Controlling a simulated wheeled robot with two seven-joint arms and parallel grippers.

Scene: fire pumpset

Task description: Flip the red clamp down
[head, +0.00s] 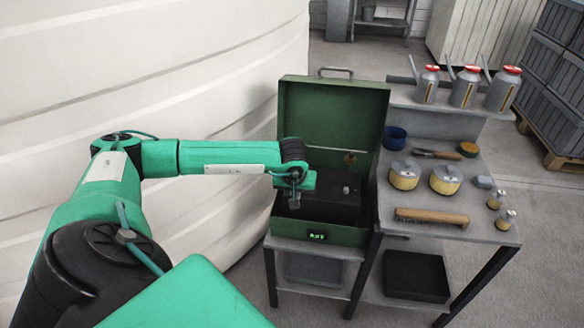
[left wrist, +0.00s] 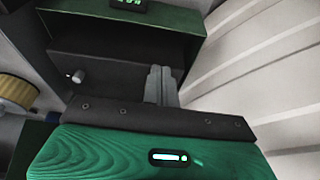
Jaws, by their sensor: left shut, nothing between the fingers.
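A green metal box (head: 322,232) with its lid (head: 335,105) raised stands on a small table, and its dark inside panel (left wrist: 120,65) also shows in the left wrist view. I cannot make out a red clamp in either view; it may be hidden behind my arm or gripper. My left gripper (head: 294,201) is over the left part of the open box, pointing down, shut and empty. Its fingers (left wrist: 160,85) are together in the left wrist view, in front of the dark panel. A small pale knob (left wrist: 78,76) sits on the panel. My right gripper is out of view.
A bench (head: 495,228) to the right holds yellow-sided tins (head: 405,174), a wooden-backed brush (head: 432,217) and a blue cup (head: 395,138). Red-topped oil cans (head: 427,84) stand on its raised shelf. A large pale tank wall (head: 225,85) is close on the left.

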